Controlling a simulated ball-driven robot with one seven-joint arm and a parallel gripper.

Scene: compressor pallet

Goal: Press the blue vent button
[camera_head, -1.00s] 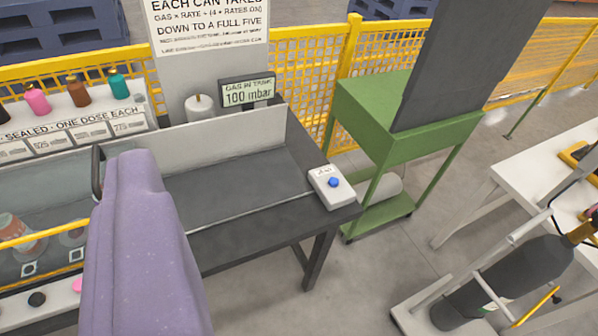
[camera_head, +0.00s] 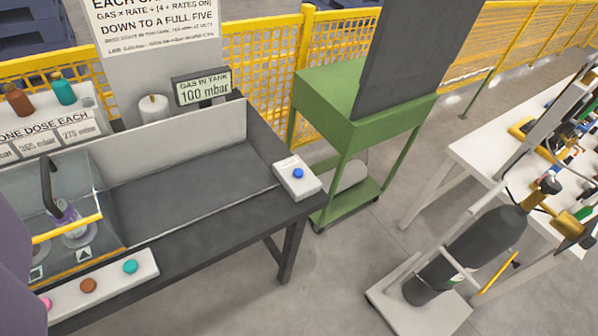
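The blue button (camera_head: 298,173) is a small round knob on top of a white box (camera_head: 291,188). The box sits at the right end of the dark bench (camera_head: 190,200), near its front right corner. A small label on the box is too small to read. Nothing touches the button or covers it. My gripper is not in view. A purple part, seemingly of my own arm, shows only at the lower left edge, well away from the button.
A display (camera_head: 202,89) reads "GAS IN TANK 100 mbar". A clear case (camera_head: 110,235) and a white strip with coloured buttons (camera_head: 107,283) stand at left. A green cart (camera_head: 343,110) is behind the box. A gas cylinder (camera_head: 467,252) stands right. Floor between is clear.

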